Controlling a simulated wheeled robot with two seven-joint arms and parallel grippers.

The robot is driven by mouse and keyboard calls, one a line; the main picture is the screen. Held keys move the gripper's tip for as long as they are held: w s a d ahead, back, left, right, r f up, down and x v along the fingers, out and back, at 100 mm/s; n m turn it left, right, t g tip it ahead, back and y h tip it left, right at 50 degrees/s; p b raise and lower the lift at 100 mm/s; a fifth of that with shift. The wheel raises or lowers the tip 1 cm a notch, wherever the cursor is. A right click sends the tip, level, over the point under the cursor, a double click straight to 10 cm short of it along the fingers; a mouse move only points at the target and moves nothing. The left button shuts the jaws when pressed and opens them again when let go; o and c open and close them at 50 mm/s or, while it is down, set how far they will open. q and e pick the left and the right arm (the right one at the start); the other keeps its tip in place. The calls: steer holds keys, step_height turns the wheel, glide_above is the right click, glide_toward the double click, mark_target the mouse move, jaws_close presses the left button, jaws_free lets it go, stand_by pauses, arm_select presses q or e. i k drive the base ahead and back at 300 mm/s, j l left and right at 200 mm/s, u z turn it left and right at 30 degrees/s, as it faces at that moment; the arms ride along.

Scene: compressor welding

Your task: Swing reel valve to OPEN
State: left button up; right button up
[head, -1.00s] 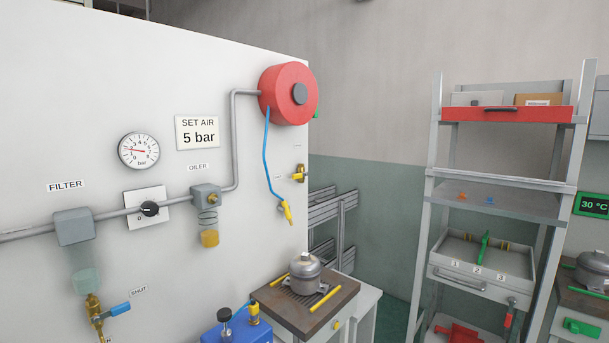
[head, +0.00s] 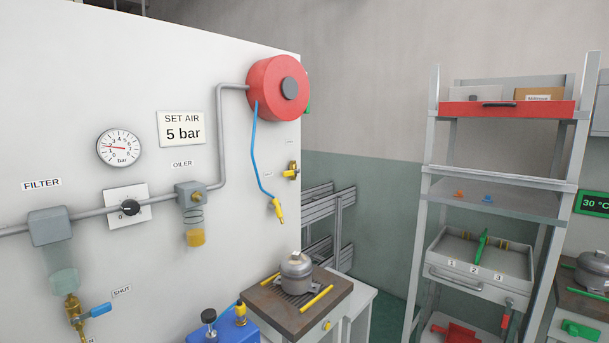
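A red hose reel (head: 277,88) with a dark hub is mounted near the right edge of the white wall panel. A grey pipe runs up to it, and a blue hose (head: 258,150) hangs from it with a yellow nozzle (head: 278,210) at its end. A small brass and yellow valve-like fitting (head: 292,171) sits below the reel near the panel edge. Two small labels, one above it and one to its left, are too small to read. I cannot tell which way its handle points. A green part (head: 308,107) shows behind the reel. Neither of my grippers is in view.
A lower-left valve with a blue lever (head: 96,311) sits beside a SHUT label. The gauge (head: 120,148) and oiler (head: 191,198) are on the panel.

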mark_target(287, 173)
steer(key=i+l+z, duration=0.1)
steer(key=i+l, duration=0.4)
steer(key=l, duration=0.15)
steer(key=i+l+z, duration=0.1)
steer(key=i+l, duration=0.4)
steer(key=l, duration=0.15)
